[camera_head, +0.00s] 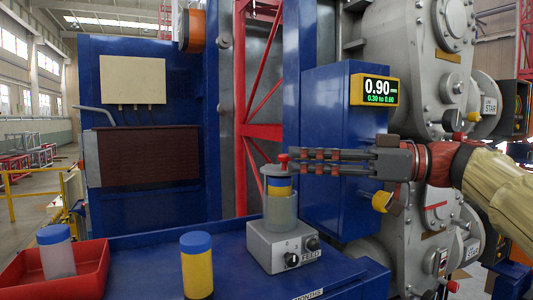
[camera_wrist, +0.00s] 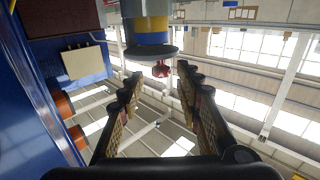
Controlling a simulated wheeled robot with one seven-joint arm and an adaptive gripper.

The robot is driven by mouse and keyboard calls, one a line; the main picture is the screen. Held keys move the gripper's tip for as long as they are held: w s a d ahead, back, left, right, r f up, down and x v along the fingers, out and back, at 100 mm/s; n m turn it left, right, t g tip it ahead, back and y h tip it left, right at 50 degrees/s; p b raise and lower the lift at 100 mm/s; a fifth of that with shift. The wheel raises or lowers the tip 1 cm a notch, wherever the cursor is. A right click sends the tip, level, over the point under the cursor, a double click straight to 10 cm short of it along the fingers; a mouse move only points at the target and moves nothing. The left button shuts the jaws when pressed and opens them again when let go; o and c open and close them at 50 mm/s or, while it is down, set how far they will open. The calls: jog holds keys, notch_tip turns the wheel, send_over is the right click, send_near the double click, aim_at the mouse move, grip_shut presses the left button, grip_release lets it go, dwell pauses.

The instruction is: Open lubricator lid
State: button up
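The lubricator (camera_head: 273,245) is a grey box with dials and a FEED label on the blue bench. A clear cup (camera_head: 281,213) stands on it, with a yellow and blue cylinder (camera_head: 280,186) showing in its upper part. A flat grey lid (camera_head: 278,170) with a red knob (camera_head: 283,158) sits level on top. In the wrist view, the lid (camera_wrist: 150,51) and red knob (camera_wrist: 161,70) appear upside down. My gripper (camera_head: 293,160) reaches in from the right, roughly horizontal at knob height. Its fingers (camera_wrist: 160,74) are apart, with the knob showing between the tips. I cannot tell whether they touch it.
A yellow cylinder with a blue cap (camera_head: 197,267) stands on the bench left of the lubricator. A red tray (camera_head: 87,270) holds a clear blue-capped container (camera_head: 56,252). A blue cabinet with a 0.90 display (camera_head: 377,90) stands behind my gripper.

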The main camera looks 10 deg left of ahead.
aim_at(263, 168)
jog(key=a, duration=0.3)
jog(key=a+p, duration=0.1)
jog(key=a, duration=0.2)
jog(key=w+a+p, duration=0.1)
jog(key=a, duration=0.1)
jog(key=shift+a, duration=0.4)
jog(key=shift+d, duration=0.1)
jog(key=c, duration=0.8)
grip_shut()
